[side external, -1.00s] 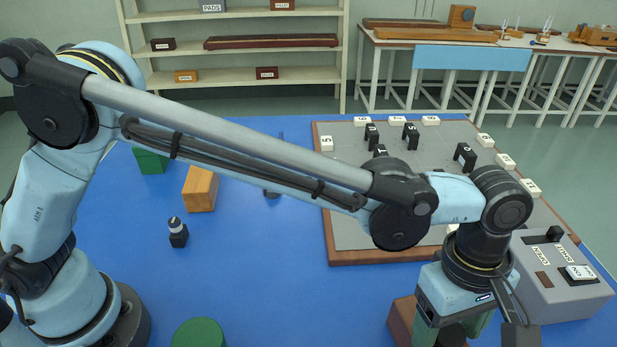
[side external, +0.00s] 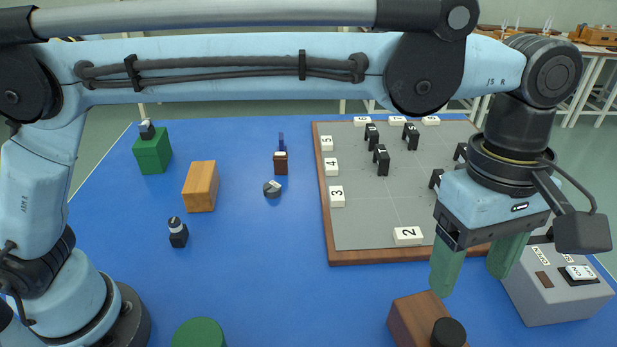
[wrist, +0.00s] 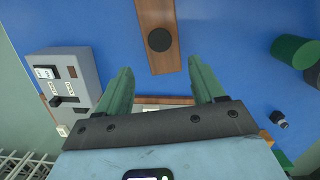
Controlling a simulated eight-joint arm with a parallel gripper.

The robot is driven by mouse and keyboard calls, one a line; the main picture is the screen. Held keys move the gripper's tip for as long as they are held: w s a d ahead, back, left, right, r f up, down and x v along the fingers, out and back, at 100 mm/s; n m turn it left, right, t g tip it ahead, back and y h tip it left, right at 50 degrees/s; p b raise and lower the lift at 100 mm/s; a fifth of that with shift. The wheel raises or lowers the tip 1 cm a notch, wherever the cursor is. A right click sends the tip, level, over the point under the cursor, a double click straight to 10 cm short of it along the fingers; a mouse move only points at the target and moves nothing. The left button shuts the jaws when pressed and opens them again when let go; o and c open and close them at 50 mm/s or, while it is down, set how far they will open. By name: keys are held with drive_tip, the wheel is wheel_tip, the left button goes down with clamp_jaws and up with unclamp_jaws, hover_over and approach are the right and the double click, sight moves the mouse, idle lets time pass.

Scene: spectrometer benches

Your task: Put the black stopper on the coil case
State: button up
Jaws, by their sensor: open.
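The black stopper (side external: 448,333) is a short dark cylinder. The reddish-brown wooden block (side external: 408,312), which I take for the coil case, lies at the lower front. In the wrist view the stopper (wrist: 159,40) appears as a dark disc within the top face of the block (wrist: 155,14), so it rests on it. My gripper (side external: 468,285) is open and empty, its green fingers pointing down above and behind the block, apart from the stopper. The fingers (wrist: 160,65) show spread in the wrist view. The block's near end is cut off in the side view.
A grey switch box (side external: 555,290) stands right of the block. A grey board (side external: 375,215) with numbered tags and black pieces lies behind. A green cylinder (side external: 199,333), orange block (side external: 200,187), small black bottle (side external: 178,234) and green block (side external: 152,152) stand left. Blue table between is clear.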

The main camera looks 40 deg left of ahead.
drive_tip(key=w+a+r+m+t, duration=0.1)
drive_tip(key=w+a+m+t, duration=0.1)
drive_tip(key=a, duration=0.8)
drive_tip(key=w+a+r+m+t, duration=0.1)
drive_tip(key=w+a+r+m, duration=0.15)
drive_tip(key=a, duration=0.65)
drive_tip(key=s+a+f+m+t, duration=0.2)
drive_tip(key=s+a+f+m, duration=0.1)
drive_tip(key=a, duration=0.6)
drive_tip(key=s+a+f+m+t+y, duration=0.1)
drive_tip(key=s+a+f+m+t, duration=0.2)
drive_tip(key=a, duration=0.7)
wheel_tip(320, 180, down, 3)
drive_tip(key=shift+s+r+m, duration=0.2)
drive_tip(key=shift+s+m, duration=0.15)
drive_tip(key=shift+s, duration=0.6)
